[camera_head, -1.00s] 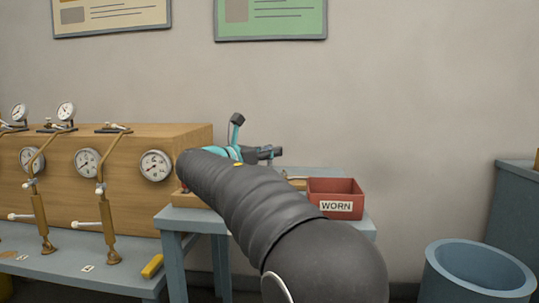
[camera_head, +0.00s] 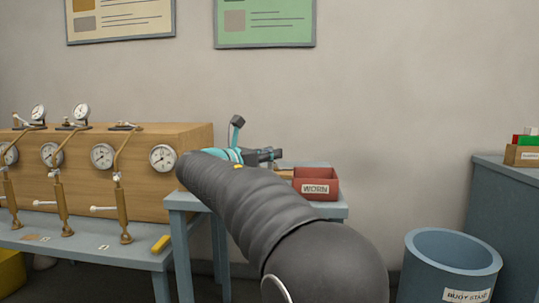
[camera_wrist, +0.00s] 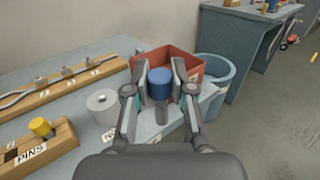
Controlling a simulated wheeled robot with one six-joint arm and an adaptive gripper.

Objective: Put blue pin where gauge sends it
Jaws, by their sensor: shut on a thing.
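My gripper (camera_wrist: 159,77) is shut on a blue pin (camera_wrist: 159,88) with a grey shank, held upright between the fingers in the wrist view. In the head view my gripper (camera_head: 266,155) shows only in part past my arm, and the pin is not visible. Several round white gauges (camera_head: 162,158) are set in a wooden panel (camera_head: 185,139) at the left; their readings are too small to tell. A red bin (camera_head: 318,188) labelled WORN stands on the small table; it shows behind the pin in the wrist view (camera_wrist: 186,55).
A wooden PINS block (camera_wrist: 62,140) with a yellow pin (camera_wrist: 40,127) and a grey cylinder (camera_wrist: 103,103) stand on the small blue-grey table (camera_wrist: 88,55). A blue tub (camera_head: 454,270) stands on the floor at right, before a cabinet (camera_head: 500,205) with a card box (camera_head: 521,156).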

